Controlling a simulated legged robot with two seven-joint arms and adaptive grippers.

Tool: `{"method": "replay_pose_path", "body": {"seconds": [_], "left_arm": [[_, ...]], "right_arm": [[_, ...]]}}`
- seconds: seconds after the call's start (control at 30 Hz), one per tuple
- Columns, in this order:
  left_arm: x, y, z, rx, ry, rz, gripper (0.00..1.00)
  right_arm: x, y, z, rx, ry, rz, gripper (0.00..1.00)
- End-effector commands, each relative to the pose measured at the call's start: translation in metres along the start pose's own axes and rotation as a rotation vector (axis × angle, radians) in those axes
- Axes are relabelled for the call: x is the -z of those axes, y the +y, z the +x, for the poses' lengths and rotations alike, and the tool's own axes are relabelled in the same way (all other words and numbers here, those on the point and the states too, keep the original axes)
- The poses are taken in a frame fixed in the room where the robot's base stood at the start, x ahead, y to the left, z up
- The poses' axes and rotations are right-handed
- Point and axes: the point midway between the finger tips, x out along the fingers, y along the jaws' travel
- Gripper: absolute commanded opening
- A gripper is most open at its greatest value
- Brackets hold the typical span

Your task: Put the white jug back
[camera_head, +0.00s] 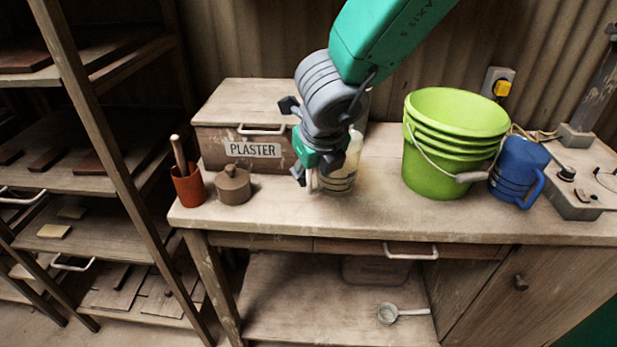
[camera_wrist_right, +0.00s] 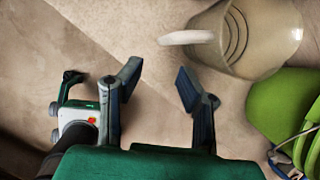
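The white jug (camera_head: 347,168) stands on the workbench in the head view, partly hidden behind my right gripper (camera_head: 316,167). It is pale and somewhat see-through, with ring marks on its side. In the right wrist view the jug (camera_wrist_right: 262,38) is at the upper right, its white handle (camera_wrist_right: 187,37) pointing left. My right gripper (camera_wrist_right: 157,85) is open there, with its two fingers apart and nothing between them. The handle is just beyond the fingertips; contact cannot be made out. My left gripper is in neither view.
A box marked PLASTER (camera_head: 215,143), a brown lidded pot (camera_head: 233,186) and a red-brown cup (camera_head: 188,187) stand left of the jug. Green buckets (camera_head: 432,165) and a blue jug (camera_head: 518,168) stand right. A metal scoop (camera_head: 388,314) lies on the shelf below.

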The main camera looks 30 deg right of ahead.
Motion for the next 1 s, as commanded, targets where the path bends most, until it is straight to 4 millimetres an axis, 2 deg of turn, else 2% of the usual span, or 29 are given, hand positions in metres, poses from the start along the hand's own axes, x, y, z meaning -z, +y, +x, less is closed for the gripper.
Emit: {"method": "replay_pose_path", "body": {"seconds": [0.03,0.1,0.3,1.0], "left_arm": [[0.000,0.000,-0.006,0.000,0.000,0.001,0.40],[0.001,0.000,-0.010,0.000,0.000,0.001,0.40],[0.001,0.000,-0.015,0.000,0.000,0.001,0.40],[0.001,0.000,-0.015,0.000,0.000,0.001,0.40]], "right_arm": [[-0.002,-0.001,-0.014,-0.001,-0.002,0.003,0.32],[-0.001,-0.001,-0.026,-0.002,-0.001,0.001,0.32],[-0.001,0.002,-0.046,0.002,0.000,0.000,0.32],[0.000,0.001,-0.048,0.002,0.001,0.000,0.32]]}}
